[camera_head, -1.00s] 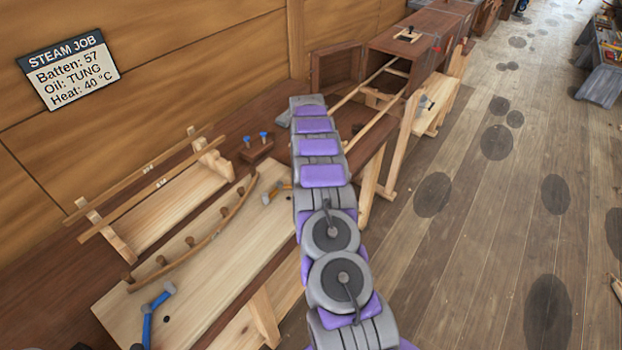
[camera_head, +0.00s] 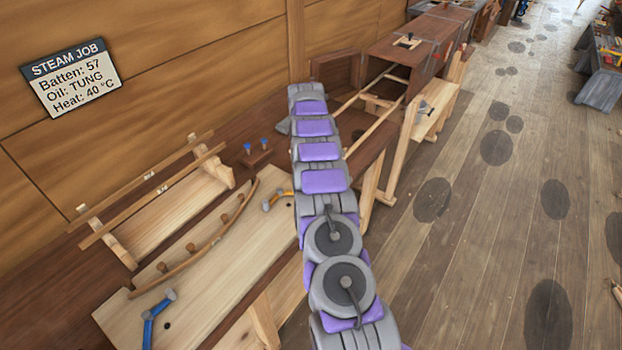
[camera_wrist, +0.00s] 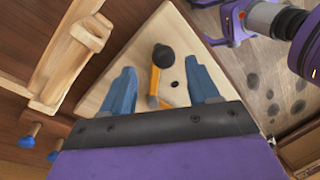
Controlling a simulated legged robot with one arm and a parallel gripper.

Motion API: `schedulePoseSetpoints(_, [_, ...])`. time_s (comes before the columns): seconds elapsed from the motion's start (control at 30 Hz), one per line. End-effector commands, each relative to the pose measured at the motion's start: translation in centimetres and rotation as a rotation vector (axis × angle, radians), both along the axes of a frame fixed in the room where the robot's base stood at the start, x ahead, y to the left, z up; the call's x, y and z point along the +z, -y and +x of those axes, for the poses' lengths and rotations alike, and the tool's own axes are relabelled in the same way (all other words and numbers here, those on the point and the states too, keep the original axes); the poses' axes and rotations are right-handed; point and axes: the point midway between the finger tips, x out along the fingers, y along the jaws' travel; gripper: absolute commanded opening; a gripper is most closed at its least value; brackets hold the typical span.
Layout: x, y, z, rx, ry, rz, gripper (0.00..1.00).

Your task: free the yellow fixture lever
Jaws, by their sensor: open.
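The yellow lever (camera_head: 276,201) lies at the far end of the pale bench board, beside the curved wooden batten (camera_head: 205,238). In the wrist view the yellow lever (camera_wrist: 154,85) shows with a dark round knob at its far end. My gripper (camera_wrist: 163,75) is open, with its two blue fingers apart and the lever between them in the picture. I cannot tell how far above the lever the fingertips are. No contact with the lever shows. In the head view my arm hides the gripper. A blue lever (camera_head: 154,318) sits at the near end of the board.
A batten rack (camera_head: 165,198) stands left of the board, by the wall. A block with two blue pegs (camera_head: 257,157) is behind the yellow lever. Rails lead to a brown box (camera_head: 412,55).

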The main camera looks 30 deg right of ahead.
Motion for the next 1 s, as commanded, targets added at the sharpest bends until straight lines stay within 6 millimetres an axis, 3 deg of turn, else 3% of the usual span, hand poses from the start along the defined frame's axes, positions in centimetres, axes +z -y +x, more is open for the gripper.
schedulePoseSetpoints(0.43, [5.4, 0.4, 1.0, -0.002, -0.001, 0.001, 0.60])
schedulePoseSetpoints(1.0, [8.8, 0.5, 1.7, 0.000, -0.002, 0.001, 0.60])
